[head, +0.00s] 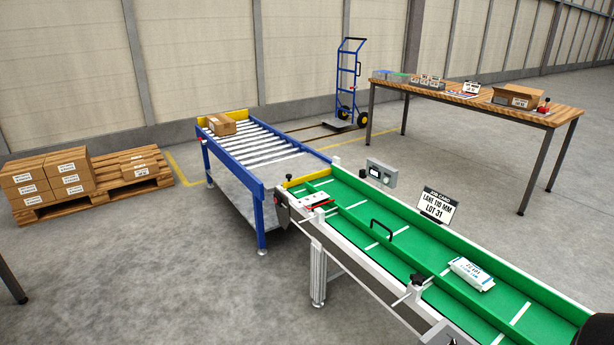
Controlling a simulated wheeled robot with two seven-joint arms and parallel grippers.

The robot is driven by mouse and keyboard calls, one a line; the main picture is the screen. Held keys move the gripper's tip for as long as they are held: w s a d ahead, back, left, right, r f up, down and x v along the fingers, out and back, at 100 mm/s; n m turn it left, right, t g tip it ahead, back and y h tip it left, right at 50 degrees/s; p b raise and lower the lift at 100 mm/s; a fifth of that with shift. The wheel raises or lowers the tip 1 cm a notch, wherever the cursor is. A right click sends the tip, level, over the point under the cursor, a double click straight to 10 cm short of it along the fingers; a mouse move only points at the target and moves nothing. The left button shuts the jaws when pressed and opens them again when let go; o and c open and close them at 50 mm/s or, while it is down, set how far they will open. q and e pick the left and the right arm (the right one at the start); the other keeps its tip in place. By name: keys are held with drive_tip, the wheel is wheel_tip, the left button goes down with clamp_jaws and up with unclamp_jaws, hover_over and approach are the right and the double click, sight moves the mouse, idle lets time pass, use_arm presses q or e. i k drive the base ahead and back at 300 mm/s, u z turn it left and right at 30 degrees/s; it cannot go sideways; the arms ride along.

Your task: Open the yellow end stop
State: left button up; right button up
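A yellow bar (307,178) stands across the far end of the green conveyor (402,268), where it meets the blue roller table. It looks upright and closed across the belt. A second yellow bar (236,114) crosses the far end of the roller table (262,176), behind a cardboard box (221,125). The picture does not settle which bar is the end stop. Neither gripper is in view. A dark rounded shape at the lower right corner may be part of my arm.
A white labelled packet (471,274) lies on the green belt, right of a long green guide with a black handle (381,228). A job card (437,207) and grey control box (381,173) stand along the far side. Pallet boxes (50,178) are left; a workbench (480,101) is right.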

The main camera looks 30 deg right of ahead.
sight(289, 183)
drive_tip(key=z, duration=0.15)
drive_tip(key=i, duration=0.9)
drive_tip(key=z, duration=0.5)
drive_tip(key=i, duration=1.85)
drive_tip(key=z, duration=0.1)
